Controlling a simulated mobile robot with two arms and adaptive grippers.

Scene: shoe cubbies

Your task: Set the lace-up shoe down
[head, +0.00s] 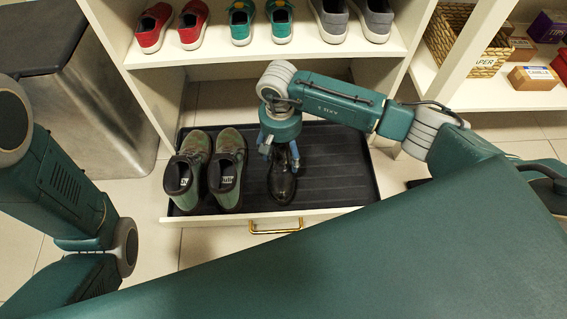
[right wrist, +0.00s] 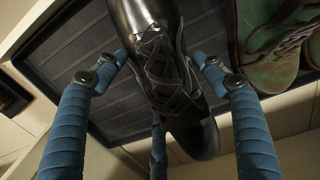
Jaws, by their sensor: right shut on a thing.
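The black lace-up shoe (head: 283,185) is over the black ribbed tray of the pulled-out drawer (head: 342,165), right of the green-brown pair. My right gripper (head: 280,155) comes down from above on it. In the right wrist view its blue fingers (right wrist: 160,75) are shut on the shoe, which shows dark laces (right wrist: 160,60). I cannot tell whether the sole touches the tray. The fingers hide part of the shoe. My left arm shows at the left, but its gripper is out of view.
A pair of green-brown shoes (head: 211,165) fills the tray's left side. The tray's right side is bare. Red, teal and grey shoes stand on the shelf (head: 215,54) above. The drawer has a brass handle (head: 276,229). A basket (head: 470,40) and boxes sit at the right.

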